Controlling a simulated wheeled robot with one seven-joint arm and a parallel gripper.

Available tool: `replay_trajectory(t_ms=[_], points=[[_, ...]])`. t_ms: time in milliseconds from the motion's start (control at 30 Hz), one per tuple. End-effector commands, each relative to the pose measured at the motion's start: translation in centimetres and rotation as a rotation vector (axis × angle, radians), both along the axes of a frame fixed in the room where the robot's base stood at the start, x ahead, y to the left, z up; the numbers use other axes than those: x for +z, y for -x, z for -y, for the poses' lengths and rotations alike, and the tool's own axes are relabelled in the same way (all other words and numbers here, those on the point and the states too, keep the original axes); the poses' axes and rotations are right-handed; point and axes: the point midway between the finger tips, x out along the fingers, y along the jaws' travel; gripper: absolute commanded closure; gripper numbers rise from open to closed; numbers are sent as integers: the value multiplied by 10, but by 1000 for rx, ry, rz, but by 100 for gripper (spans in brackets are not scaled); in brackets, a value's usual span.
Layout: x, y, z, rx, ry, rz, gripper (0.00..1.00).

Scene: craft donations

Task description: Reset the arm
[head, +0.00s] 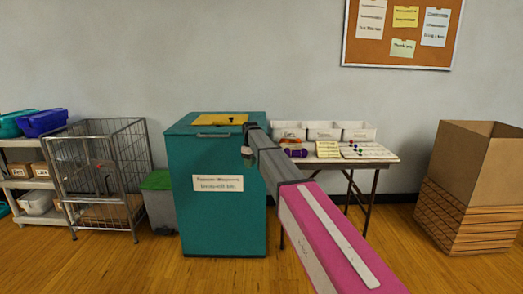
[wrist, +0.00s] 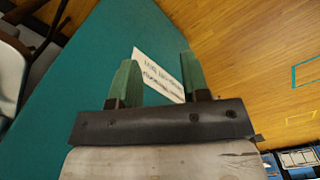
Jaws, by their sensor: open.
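My arm reaches forward from the lower right of the head view toward a teal bin. My gripper (wrist: 160,77) shows in the wrist view with its two green fingers apart and nothing between them. Beyond the fingers is the teal front of the bin (wrist: 85,65) with a white label. In the head view the bin (head: 222,225) stands upright against the wall, with a yellow panel (head: 220,119) on its top. The end of my arm is in front of the bin's upper right edge; I cannot tell whether it touches.
A folding table (head: 378,158) with white trays (head: 323,131) and small items stands right of the bin, partly behind my arm. A wire cage (head: 100,175) and shelf (head: 22,184) are at left. A large cardboard box (head: 475,170) stands at right. Wooden floor is open in front.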

Motion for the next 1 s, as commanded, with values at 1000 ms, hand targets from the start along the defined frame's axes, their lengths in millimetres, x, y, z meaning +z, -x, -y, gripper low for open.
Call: replay_trajectory(t_ms=[1000], points=[[-234, 396, 244, -1022, -4, 5, 57]])
